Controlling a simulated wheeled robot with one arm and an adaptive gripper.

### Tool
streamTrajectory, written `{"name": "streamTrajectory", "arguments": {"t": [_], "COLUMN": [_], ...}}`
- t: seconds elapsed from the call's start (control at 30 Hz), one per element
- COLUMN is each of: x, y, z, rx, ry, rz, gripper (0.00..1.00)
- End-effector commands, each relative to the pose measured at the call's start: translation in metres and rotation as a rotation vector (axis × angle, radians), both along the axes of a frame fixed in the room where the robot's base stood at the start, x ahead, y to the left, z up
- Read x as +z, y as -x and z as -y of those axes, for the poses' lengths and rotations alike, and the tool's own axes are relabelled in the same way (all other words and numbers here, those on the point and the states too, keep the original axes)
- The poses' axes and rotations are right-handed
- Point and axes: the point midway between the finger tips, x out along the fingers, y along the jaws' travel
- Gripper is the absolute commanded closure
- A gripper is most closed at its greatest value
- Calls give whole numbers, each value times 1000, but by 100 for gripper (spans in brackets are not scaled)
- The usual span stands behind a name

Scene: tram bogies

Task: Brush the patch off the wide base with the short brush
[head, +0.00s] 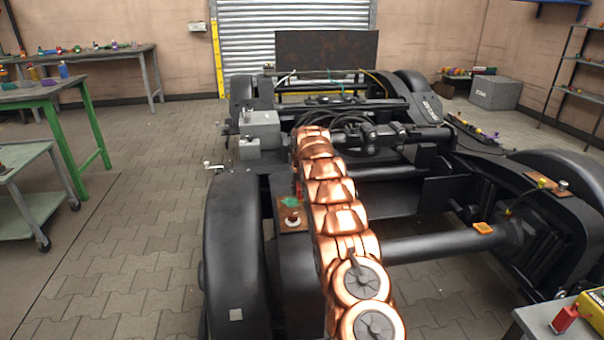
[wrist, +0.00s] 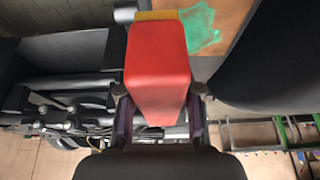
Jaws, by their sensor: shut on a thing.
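The short brush (wrist: 158,60) has a red handle and a tan-yellow end. My gripper (wrist: 159,95) is shut on its handle in the wrist view. The green patch (wrist: 202,28) lies on a brown base (wrist: 236,12), to the right of the brush's tan end. Whether the brush touches the base cannot be told. In the head view the brown base (head: 284,226) sits on the left side of the bogie, with the green patch (head: 290,202) and a pale knob on it. My copper arm hides the gripper there; a sliver of red shows beside it.
The black bogie (head: 236,230) fills the middle, with a cross tube (head: 430,246) and raised wheel covers. Another brown plate (head: 548,186) with a dark knob is on the right. A green-legged table (head: 50,95) stands left.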

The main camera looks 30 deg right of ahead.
Motion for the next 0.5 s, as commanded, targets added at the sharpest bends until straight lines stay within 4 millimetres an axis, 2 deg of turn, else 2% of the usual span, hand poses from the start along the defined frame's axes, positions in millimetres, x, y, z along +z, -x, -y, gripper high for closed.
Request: {"name": "streamTrajectory", "arguments": {"t": [0.5], "x": [48], "y": [-1], "z": [-2], "rx": [2], "ry": [-1], "rz": [-2], "gripper": [94]}}
